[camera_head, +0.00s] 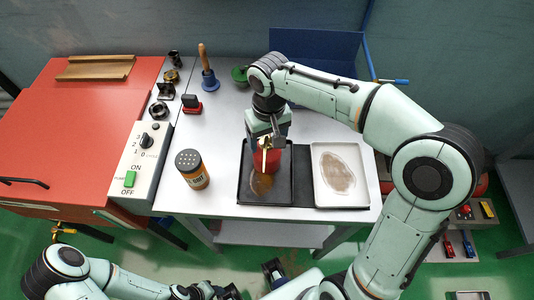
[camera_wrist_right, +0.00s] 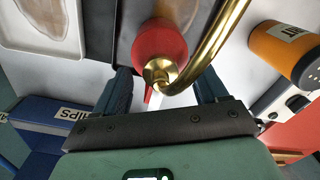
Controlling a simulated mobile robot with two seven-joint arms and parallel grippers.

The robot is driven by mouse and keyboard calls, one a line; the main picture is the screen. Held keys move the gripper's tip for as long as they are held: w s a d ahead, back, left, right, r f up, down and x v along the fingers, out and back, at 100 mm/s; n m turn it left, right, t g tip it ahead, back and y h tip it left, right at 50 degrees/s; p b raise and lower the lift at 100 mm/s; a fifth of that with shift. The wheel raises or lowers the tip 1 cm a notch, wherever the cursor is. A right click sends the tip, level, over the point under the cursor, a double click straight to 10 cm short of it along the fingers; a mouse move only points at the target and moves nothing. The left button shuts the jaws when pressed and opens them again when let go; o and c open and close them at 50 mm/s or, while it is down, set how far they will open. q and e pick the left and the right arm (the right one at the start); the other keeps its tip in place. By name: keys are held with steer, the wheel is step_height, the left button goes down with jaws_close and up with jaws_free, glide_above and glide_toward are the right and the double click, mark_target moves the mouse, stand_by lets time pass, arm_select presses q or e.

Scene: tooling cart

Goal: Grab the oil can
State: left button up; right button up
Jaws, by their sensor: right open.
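The oil can (camera_head: 270,168) has a red body and a curved brass spout. It stands on the black tray at the front of the white table. In the right wrist view the oil can (camera_wrist_right: 160,45) shows from above, with its brass cap and spout curving to the upper right. My right gripper (camera_head: 266,138) is above it and partly hides it. In the wrist view its two dark fingers (camera_wrist_right: 162,92) are open, one on each side of the cap area; I see no grip on the can. My left arm is low at the lower left, its gripper (camera_head: 218,292) barely visible at the bottom edge.
An orange shaker jar (camera_head: 192,169) stands left of the black tray (camera_head: 247,195). A white tray (camera_head: 318,200) with a brown stain lies to its right. A blue bin (camera_head: 310,45), a handbell (camera_head: 208,72) and a red stamp (camera_head: 191,103) are farther back. A red machine (camera_head: 70,130) is on the left.

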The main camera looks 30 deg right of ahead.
steer(key=shift+f, duration=0.2)
jaws_close()
steer(key=shift+r, duration=0.1)
